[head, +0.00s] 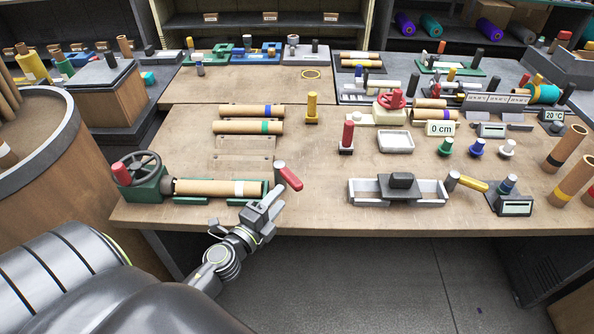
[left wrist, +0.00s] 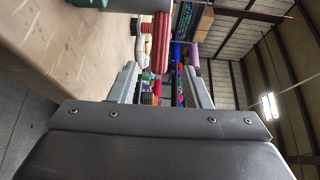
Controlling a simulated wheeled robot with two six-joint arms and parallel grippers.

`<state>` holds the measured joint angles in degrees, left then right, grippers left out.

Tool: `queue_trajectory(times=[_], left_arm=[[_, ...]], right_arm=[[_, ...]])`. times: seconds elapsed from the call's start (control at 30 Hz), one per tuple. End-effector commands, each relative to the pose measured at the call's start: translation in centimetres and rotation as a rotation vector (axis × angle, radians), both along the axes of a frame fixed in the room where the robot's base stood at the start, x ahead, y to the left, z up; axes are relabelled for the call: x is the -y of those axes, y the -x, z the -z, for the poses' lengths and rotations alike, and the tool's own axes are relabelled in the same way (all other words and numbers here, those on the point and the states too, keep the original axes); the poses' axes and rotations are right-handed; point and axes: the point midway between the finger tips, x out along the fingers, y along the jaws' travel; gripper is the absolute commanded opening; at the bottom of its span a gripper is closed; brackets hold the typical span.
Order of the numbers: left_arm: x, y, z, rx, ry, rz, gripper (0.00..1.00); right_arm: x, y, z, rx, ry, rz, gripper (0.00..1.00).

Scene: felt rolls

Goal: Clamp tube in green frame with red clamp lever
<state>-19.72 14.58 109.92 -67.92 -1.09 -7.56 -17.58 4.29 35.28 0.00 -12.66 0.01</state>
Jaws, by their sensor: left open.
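The red clamp lever (head: 288,178) sticks out at the frame's right end, tilted on a grey pivot. My left gripper (head: 270,197) is open just in front of the lever, near the frame's right end. In the left wrist view the red lever (left wrist: 160,42) stands ahead, between the open fingers' lines. My right gripper is not in view.
Two tubes (head: 250,127) lie on a clear rack behind the frame. A red-handled post (head: 347,137) and a grey tray with a dark block (head: 400,190) stand to the right. The table's front edge runs just below my left gripper.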

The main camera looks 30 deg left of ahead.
Motion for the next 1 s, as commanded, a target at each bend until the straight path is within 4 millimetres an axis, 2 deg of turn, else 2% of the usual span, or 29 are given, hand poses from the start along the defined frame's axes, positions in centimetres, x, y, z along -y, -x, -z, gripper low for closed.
queue_trajectory(times=[0.07, 0.3, 0.5, 0.7, 0.97, 1.0], left_arm=[[0.0, -1.7, -0.4, 0.002, 0.001, 0.000, 0.44], [-0.1, -6.2, -0.2, 0.001, 0.001, 0.000, 0.44], [-0.1, -8.8, 0.0, 0.000, 0.000, 0.000, 0.44], [-0.2, -9.8, 0.0, -0.001, 0.001, -0.001, 0.44], [-0.2, -9.8, 0.0, -0.001, 0.001, -0.001, 0.44], [-0.2, -9.8, 0.0, -0.001, 0.001, -0.001, 0.38]], right_arm=[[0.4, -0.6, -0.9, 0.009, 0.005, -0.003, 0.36], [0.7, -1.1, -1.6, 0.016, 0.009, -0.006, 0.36], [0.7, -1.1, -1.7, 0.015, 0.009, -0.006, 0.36], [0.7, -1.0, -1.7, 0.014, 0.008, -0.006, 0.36], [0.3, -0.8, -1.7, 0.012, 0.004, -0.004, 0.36], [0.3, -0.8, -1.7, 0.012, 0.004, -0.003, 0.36]])
